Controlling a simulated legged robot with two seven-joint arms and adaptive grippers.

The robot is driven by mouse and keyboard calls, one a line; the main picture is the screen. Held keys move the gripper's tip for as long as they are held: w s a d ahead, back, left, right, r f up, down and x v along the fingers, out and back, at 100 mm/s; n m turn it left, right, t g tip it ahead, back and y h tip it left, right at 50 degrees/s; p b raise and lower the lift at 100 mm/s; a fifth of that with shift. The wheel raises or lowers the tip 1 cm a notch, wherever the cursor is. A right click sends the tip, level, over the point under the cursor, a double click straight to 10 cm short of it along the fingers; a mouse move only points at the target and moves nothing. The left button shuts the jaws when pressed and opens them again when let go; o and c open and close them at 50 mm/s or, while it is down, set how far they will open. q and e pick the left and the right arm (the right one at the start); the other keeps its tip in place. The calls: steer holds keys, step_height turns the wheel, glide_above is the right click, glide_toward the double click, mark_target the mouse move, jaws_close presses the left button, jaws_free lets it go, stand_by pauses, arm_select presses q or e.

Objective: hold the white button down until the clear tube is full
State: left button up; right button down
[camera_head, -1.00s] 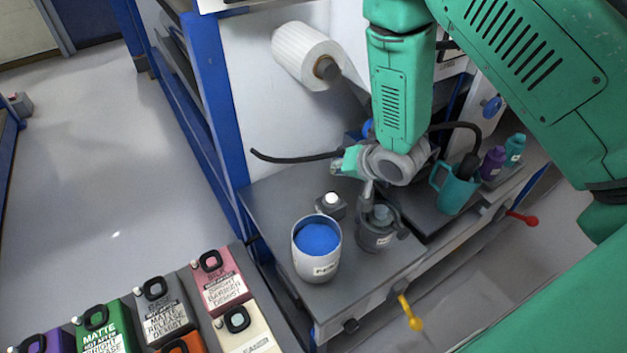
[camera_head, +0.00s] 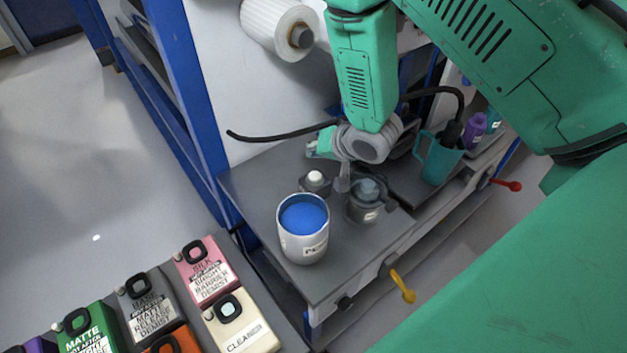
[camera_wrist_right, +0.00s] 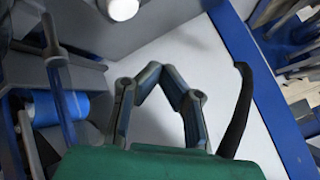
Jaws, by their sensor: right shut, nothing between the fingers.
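The white button (camera_head: 315,176) sits on a small dark box on the grey bench, behind a white pot of blue liquid (camera_head: 304,216). It also shows at the top edge of the right wrist view (camera_wrist_right: 122,8). My right gripper (camera_head: 342,184) points down just right of the button, apart from it in the picture. In the right wrist view its fingertips (camera_wrist_right: 160,70) meet, shut and empty. A grey see-through-looking pot (camera_head: 366,208) stands right of the white pot, partly behind the gripper. I cannot surely make out the clear tube. My left gripper is not in view.
A teal jug (camera_head: 437,162) and a purple bottle (camera_head: 474,128) stand to the right. A white film roll (camera_head: 272,27) is mounted behind. Labelled cans, including a pink one (camera_head: 206,272), stand at lower left. Yellow (camera_head: 403,288) and red (camera_head: 508,185) handles stick out in front.

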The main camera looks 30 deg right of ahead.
mark_target(315, 176)
steer(key=f+b, duration=0.1)
steer(key=f, duration=0.1)
steer(key=f+b, duration=0.2)
steer(key=f, duration=0.1)
steer(key=shift+w+d, duration=0.15)
steer(key=shift+d, duration=0.05)
steer(key=shift+d+f, duration=0.2)
steer(key=shift+f, duration=0.05)
steer(key=shift+d, duration=0.2)
steer(key=shift+a+r, duration=0.1)
steer(key=shift+a, duration=0.5)
steer(key=shift+d, duration=0.1)
steer(key=shift+d, duration=0.4)
steer(key=shift+a, duration=0.25)
steer(key=shift+a+f, duration=0.1)
steer(key=shift+f, duration=0.1)
